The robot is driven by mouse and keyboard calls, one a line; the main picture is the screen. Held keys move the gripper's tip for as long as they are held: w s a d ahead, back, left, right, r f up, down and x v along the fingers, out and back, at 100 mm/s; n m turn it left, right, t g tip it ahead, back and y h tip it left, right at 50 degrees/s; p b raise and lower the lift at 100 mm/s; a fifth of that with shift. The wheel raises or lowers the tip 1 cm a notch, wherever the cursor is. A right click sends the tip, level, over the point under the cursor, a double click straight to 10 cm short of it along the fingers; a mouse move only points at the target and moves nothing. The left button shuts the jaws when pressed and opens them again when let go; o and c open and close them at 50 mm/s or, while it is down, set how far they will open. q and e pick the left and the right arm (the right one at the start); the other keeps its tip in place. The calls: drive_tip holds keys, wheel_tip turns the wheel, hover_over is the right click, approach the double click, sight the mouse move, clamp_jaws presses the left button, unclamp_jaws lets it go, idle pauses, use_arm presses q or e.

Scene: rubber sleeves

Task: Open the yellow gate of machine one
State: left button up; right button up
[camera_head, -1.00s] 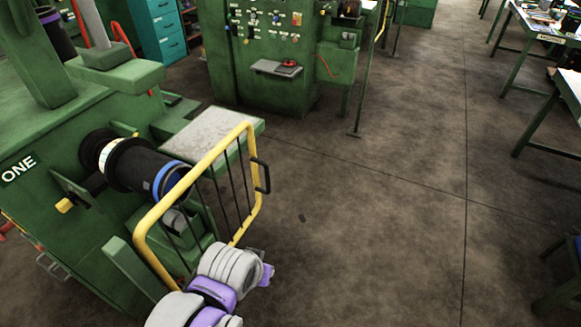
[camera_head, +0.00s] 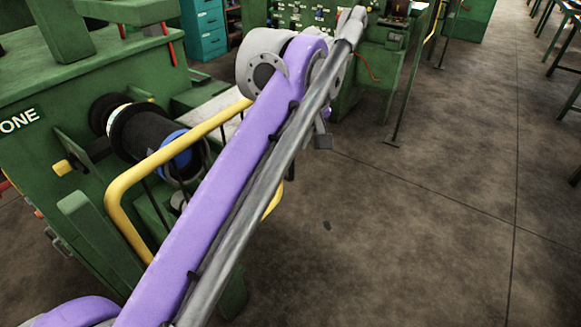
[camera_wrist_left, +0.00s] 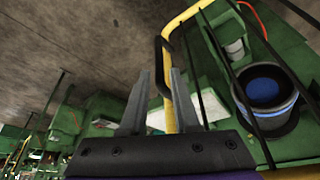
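The yellow gate (camera_head: 170,148) with black bars stands in front of the roller of machine one (camera_head: 35,165). My left arm crosses in front of it in the head view and hides much of its middle and right side. In the left wrist view, the gate's yellow frame (camera_wrist_left: 181,80) rises just beyond the fingers. Its black handle (camera_wrist_left: 162,62) shows at the frame's side, between the fingertips in the picture; I cannot tell whether they touch. My left gripper (camera_wrist_left: 160,74) is open, its two dark fingers apart. My right gripper is in neither view.
The black roller with a blue band (camera_head: 150,137) lies behind the gate. A green control cabinet (camera_head: 290,15) and teal drawers (camera_head: 205,25) stand at the back. The concrete floor (camera_head: 430,220) right of the gate is clear. Green-legged tables stand at the far right.

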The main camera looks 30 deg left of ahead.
sight(290, 163)
use_arm(q)
drive_tip(key=b+x, duration=0.2)
drive_tip(key=x, duration=0.7)
drive_tip(key=shift+w+f, duration=0.1)
drive_tip(key=shift+f, duration=0.05)
drive_tip(key=shift+c, duration=0.3)
clamp_jaws()
idle(0.8)
